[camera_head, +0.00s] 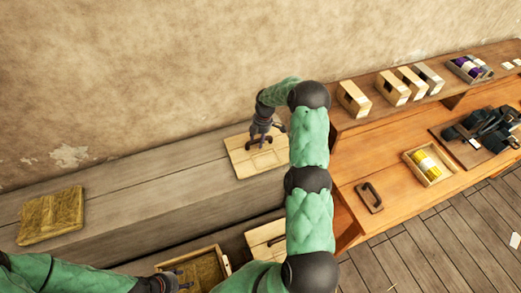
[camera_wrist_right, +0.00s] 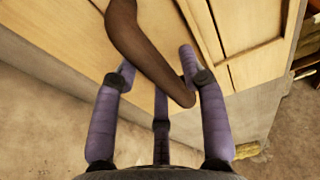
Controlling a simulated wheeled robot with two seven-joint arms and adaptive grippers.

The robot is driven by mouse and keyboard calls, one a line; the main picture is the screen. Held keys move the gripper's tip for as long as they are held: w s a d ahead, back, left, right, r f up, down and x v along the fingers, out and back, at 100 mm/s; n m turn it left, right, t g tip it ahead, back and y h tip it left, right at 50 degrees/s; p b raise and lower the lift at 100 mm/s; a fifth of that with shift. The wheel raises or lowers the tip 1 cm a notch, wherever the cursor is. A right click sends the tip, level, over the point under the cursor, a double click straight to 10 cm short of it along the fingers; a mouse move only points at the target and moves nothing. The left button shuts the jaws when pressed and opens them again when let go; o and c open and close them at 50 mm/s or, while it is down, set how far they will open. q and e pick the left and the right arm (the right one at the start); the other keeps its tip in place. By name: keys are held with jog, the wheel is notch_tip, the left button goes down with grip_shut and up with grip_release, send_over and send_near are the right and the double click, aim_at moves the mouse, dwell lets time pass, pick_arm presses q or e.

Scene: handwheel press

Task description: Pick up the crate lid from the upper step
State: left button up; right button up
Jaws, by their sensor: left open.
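The crate lid (camera_head: 240,160) is a pale wooden board with a dark bar handle, lying flat on the grey upper step (camera_head: 150,190). My right gripper (camera_head: 262,138) is down at its handle. In the right wrist view the dark handle (camera_wrist_right: 150,55) runs diagonally between the purple fingers of my right gripper (camera_wrist_right: 160,75), with the lid's pale boards (camera_wrist_right: 245,30) behind. Whether the fingers press on the handle is unclear. My left gripper (camera_head: 180,280) is open, low in the head view, over an open crate (camera_head: 208,252) with straw-coloured contents.
A straw-coloured square pad (camera_head: 50,215) lies on the step at left. Another pale lid (camera_head: 262,233) is partly hidden by my right arm. The orange bench (camera_head: 385,160) at right holds a yellow-spool box (camera_head: 428,165), a dark handle (camera_head: 373,197) and several cartons (camera_head: 392,88).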

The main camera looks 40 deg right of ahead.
grip_shut()
jog(key=shift+r, duration=0.15)
